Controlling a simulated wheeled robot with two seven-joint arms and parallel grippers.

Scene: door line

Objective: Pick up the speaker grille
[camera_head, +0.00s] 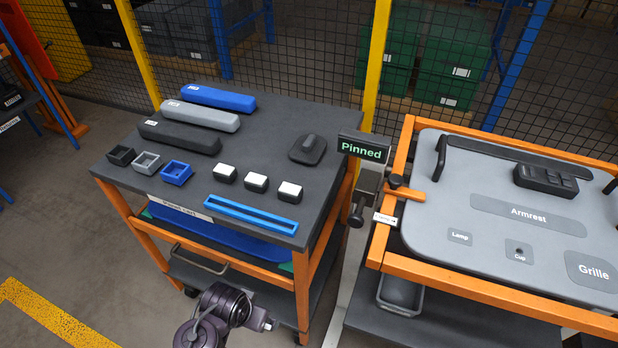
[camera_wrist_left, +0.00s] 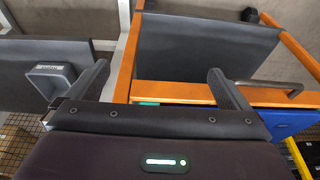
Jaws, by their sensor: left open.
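I cannot make out a speaker grille for certain in either view. The label "Grille" (camera_head: 594,272) marks a bare patch at the right of the grey door panel (camera_head: 430,225). My left gripper (camera_wrist_left: 158,72) is open, its two fingers apart with nothing between them in the left wrist view. Beyond them show dark lower shelves and an orange frame. In the head view a dark part of my left arm (camera_head: 222,308) shows at the bottom, in front of the cart; the fingertips are not clear there. My right gripper is not in view.
The dark cart top (camera_head: 265,120) holds long armrests (camera_head: 200,115), small cups (camera_head: 146,163), white-topped blocks (camera_head: 256,183), a black rounded piece (camera_head: 308,149) and a blue frame (camera_head: 250,213). A "Pinned" sign (camera_head: 362,149) stands between cart and door panel. A grey bin (camera_head: 401,294) sits below.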

